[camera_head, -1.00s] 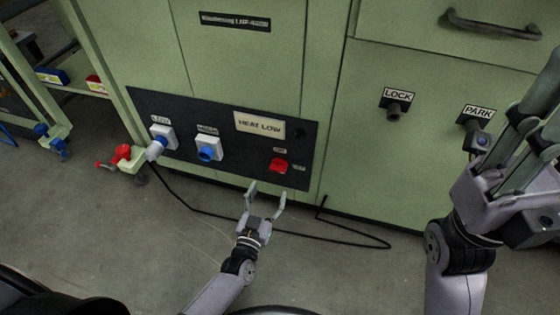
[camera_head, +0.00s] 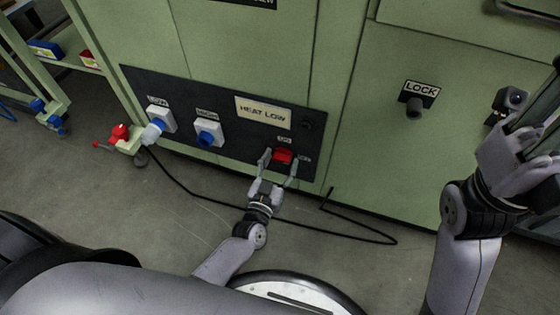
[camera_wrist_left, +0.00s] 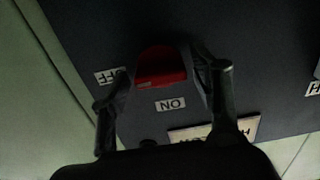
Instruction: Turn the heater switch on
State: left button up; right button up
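The red heater switch (camera_head: 283,156) sits low on the dark panel (camera_head: 190,95) under the "HEAT LOW" plate (camera_head: 263,113). An "ON" label is above it and another label is to its right. My left gripper (camera_head: 279,162) is open, with one finger on each side of the switch. In the left wrist view the red switch (camera_wrist_left: 161,67) shows between the two spread fingers (camera_wrist_left: 165,88), beside the "ON" and "OFF" labels. I cannot tell whether the fingers touch it. My right gripper (camera_head: 540,118) is at the right edge, fingers up, partly cut off, away from the panel.
Two white-and-blue sockets (camera_head: 208,133) are left of the switch, one with a plug in it. A black cable (camera_head: 345,233) loops on the floor. A knob under a "LOCK" label (camera_head: 420,89) juts out to the right. A green rack stands at far left.

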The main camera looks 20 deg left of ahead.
pick_arm(q)
jog(key=c, duration=0.9)
jog(key=shift+n, duration=0.3)
jog(key=n+p, duration=0.1)
jog(key=n, duration=0.2)
jog(key=shift+n, duration=0.3)
jog(key=n+p, duration=0.1)
jog(key=n, duration=0.3)
jog(key=shift+n, duration=0.3)
jog(key=n+b, duration=0.1)
jog(key=n, duration=0.8)
